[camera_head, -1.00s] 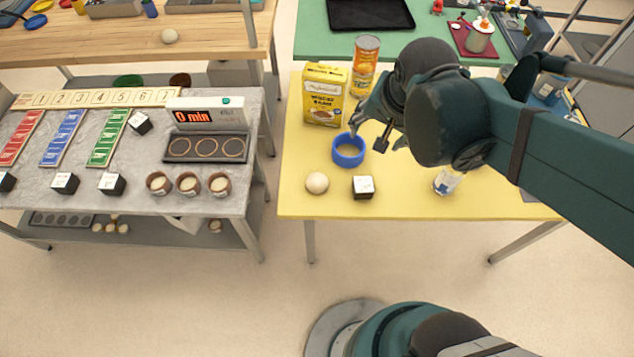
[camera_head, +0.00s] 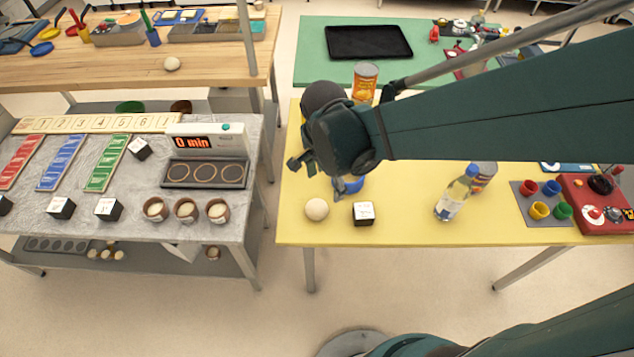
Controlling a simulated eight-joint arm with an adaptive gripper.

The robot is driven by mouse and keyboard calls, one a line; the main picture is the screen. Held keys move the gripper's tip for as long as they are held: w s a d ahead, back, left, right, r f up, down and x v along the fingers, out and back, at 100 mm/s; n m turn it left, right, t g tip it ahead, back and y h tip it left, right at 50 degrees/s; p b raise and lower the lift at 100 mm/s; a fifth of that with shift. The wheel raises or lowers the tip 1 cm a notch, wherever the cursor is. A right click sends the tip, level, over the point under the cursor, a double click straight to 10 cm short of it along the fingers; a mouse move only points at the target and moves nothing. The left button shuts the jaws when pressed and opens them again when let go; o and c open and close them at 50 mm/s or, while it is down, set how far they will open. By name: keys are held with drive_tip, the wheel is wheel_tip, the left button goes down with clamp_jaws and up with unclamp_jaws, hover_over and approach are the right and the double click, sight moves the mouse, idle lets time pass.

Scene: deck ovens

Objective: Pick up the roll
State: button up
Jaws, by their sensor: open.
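A round pale roll (camera_head: 317,209) rests on the yellow table (camera_head: 410,226) near its front left corner. My gripper (camera_head: 316,178) is above the yellow table, just behind and above the front roll in the picture. Its fingers point down and are open, with nothing seen between them. The wrist and arm hide much of the table behind.
A black-and-white cube (camera_head: 363,214) stands right of the roll. A blue ring (camera_head: 352,184) is partly hidden behind a finger. An orange can (camera_head: 364,82) stands at the back. The front middle is clear.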

sight(316, 205)
drive_tip(key=a+f, duration=0.1)
drive_tip(key=a+f+m, duration=0.1)
drive_tip(key=a+f, duration=0.1)
drive_tip(key=a+f+m, duration=0.1)
drive_tip(key=f, duration=0.1)
drive_tip(key=shift+s+a+f+g+h, duration=0.2)
drive_tip(key=shift+s+g+h, duration=0.1)
drive_tip(key=shift+s+g, duration=0.1)
drive_tip(key=shift+d+f+b, duration=0.25)
drive_tip(key=shift+f+b, duration=0.25)
drive_tip(key=shift+f, duration=0.8)
drive_tip(key=shift+f, duration=0.1)
drive_tip(key=shift+w+d+f+b, duration=0.1)
drive_tip(key=shift+d+f+b, duration=0.1)
drive_tip(key=shift+f, duration=0.6)
drive_tip(key=shift+w+d+f+b, duration=0.1)
drive_tip(key=shift+f+b, duration=0.15)
drive_tip(key=shift+f, duration=0.6)
drive_tip(key=shift+d+f+b, duration=0.1)
drive_tip(key=shift+f+b, duration=0.1)
drive_tip(key=shift+f, duration=0.6)
drive_tip(key=shift+c, duration=0.2)
drive_tip(key=c, duration=0.8)
drive_tip(key=shift+c, duration=0.2)
